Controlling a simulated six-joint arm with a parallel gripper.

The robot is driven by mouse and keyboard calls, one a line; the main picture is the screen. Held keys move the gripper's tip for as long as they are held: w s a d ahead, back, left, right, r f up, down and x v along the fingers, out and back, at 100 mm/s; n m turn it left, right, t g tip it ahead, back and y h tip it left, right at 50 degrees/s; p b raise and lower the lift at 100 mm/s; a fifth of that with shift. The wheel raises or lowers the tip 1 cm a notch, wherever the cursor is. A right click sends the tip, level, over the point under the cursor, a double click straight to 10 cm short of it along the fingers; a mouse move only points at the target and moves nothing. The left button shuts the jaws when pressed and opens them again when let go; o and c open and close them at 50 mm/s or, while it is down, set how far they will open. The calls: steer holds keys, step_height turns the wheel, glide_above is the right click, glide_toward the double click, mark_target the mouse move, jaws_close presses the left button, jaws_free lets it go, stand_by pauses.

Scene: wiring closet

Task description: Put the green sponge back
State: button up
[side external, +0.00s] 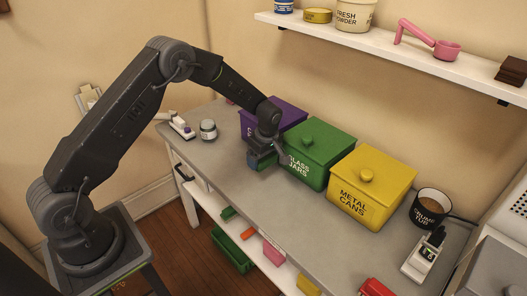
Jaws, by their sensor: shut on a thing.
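My gripper (261,156) points down above the grey worktop, in front of the purple bin and the left side of the green bin. It is shut on a small dark green block, which looks like the green sponge (263,164). The jaws hide much of the block. I cannot tell whether its underside touches the worktop.
The purple bin (287,112), green "glass jars" bin (318,138) and yellow "metal cans" bin (392,171) are lidded. A jar (208,130) stands left; a dark tub (430,208) stands right. The lower shelf (205,198) holds coloured items. A wall shelf (400,52) hangs above.

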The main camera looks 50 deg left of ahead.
mark_target(264, 177)
steer(key=shift+f, duration=2.65)
steer(key=shift+f, duration=0.45)
steer(key=o, duration=0.8)
steer(key=shift+o, duration=0.2)
steer(key=shift+r, duration=0.1)
steer(key=shift+d+r, duration=0.2)
steer(key=shift+r, duration=1.1)
steer(key=shift+d+r, duration=0.2)
steer(key=shift+r, duration=1.05)
steer(key=shift+d+r, duration=0.2)
steer(key=shift+r, duration=1.1)
